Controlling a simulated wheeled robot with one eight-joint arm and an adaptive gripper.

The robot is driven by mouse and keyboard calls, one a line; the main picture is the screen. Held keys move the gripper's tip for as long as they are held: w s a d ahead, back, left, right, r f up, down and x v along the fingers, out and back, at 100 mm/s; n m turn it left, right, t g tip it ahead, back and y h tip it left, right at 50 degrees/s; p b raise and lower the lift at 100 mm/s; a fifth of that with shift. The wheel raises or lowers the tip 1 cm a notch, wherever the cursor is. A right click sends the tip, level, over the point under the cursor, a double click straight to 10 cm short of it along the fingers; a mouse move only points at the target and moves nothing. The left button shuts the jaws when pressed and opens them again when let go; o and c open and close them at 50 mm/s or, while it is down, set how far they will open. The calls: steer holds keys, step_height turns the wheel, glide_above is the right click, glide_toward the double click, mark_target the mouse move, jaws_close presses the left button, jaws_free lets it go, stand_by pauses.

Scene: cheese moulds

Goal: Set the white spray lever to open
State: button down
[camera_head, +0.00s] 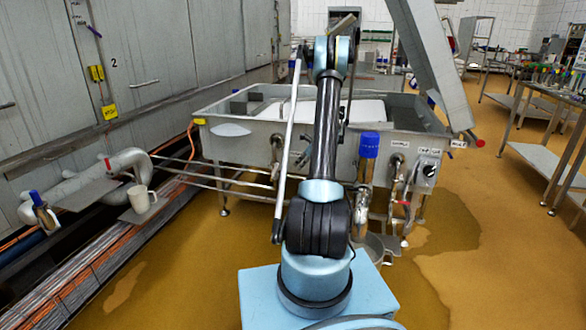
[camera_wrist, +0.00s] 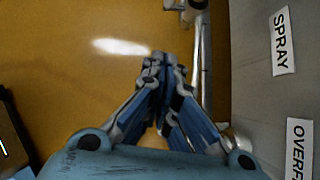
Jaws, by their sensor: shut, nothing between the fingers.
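My gripper (camera_wrist: 165,66) is shut and empty in the wrist view, its fingertips together above the brown floor. A SPRAY label (camera_wrist: 281,40) is on the grey tank side to the right of the fingers, with a second, partly cut-off label (camera_wrist: 300,150) below it. A thin metal pipe (camera_wrist: 206,60) runs between the fingers and that side, apart from the fingertips. A metal fitting (camera_wrist: 190,8) shows at the top edge. I cannot pick out the white spray lever for certain in either view. In the head view my arm hides part of the tank front, and the gripper is not clearly visible.
The steel tank (camera_head: 240,146) stands ahead, with pipes and valves at its front right. A blue-capped pipe (camera_head: 369,145) and a control dial (camera_head: 430,171) are there. Work tables line the right. Open floor (camera_head: 490,240) lies between.

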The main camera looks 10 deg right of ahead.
mark_target(275, 170)
steer(key=w+a+f, duration=0.5)
steer(key=a, duration=0.2)
steer(key=shift+f, duration=0.3)
steer(key=shift+w+r, duration=0.1)
steer(key=shift+w, duration=0.05)
